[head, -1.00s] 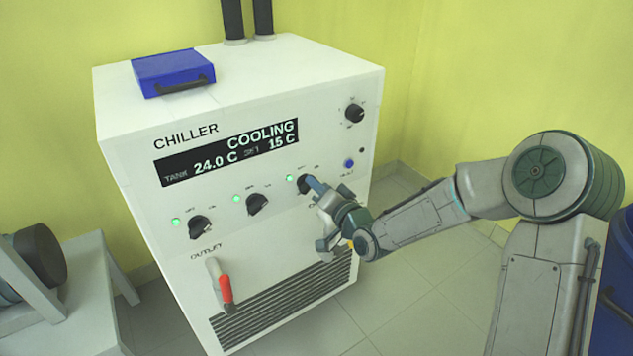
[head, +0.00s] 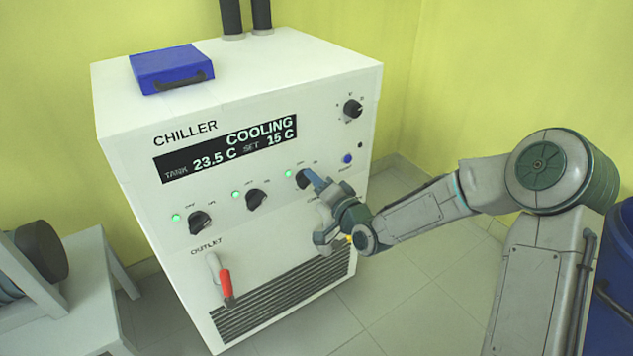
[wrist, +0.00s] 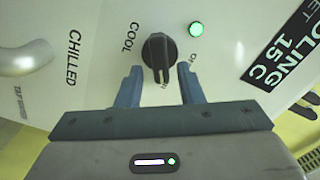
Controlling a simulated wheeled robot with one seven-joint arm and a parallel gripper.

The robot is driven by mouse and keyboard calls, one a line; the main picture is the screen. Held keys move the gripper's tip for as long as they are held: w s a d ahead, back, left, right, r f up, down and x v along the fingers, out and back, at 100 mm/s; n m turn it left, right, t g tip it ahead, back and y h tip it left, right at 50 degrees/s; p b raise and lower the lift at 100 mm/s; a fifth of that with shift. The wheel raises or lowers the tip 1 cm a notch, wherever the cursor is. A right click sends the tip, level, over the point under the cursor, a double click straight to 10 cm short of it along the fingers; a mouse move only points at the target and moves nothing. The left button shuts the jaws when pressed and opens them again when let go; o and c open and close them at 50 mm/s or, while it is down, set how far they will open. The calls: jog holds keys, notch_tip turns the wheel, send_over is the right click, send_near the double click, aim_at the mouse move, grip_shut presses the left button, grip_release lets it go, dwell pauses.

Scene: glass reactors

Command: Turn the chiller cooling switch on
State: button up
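The chiller (head: 285,75) is a white cabinet whose black display (head: 226,152) reads COOLING, TANK 23.5 C, SET 15 C. The cooling switch (head: 303,179) is the rightmost black knob in the row of three. In the wrist view the same knob (wrist: 159,60), labelled COOL, has its bar pointing down the picture, toward ON. The green lamp (wrist: 196,29) beside it is lit. My gripper (wrist: 160,82) is open, its two blue fingers apart on either side of the knob's lower end, with visible gaps. In the head view the gripper (head: 318,186) partly covers the knob's right side.
Two more knobs (head: 257,199) (head: 199,222) with lit green lamps sit to the left. A red-handled outlet valve (head: 226,284) juts out below. A blue case (head: 172,70) lies on top. A grey bench (head: 85,285) stands at left; floor (head: 400,300) in front is clear.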

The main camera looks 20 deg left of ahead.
jog(key=shift+d, duration=0.1)
jog(key=p+v, duration=0.2)
jog(key=v, duration=1.1)
jog(key=shift+s+d+p, duration=0.25)
jog(key=shift+d+p, duration=0.05)
jog(key=s+d+r+n+g+h+p, duration=0.2)
jog(key=d+r+n+g+h+p, duration=0.15)
jog(key=d+r+h+p, duration=1.05)
jog(key=s+d+r+g+p, duration=0.1)
jog(key=s+d+r+p, duration=0.2)
jog(key=s+r+p, duration=0.1)
jog(key=s+d+r+m+g+p, duration=0.1)
jog(key=s+r+p, duration=0.3)
jog(key=r, duration=0.5)
jog(key=s+d+r+g+p, duration=0.3)
jog(key=s+r, duration=0.3)
jog(key=s, duration=0.2)
jog(key=shift+d+r+p, duration=0.2)
jog(key=shift+d+p, duration=0.35)
jog(key=shift+d, duration=0.25)
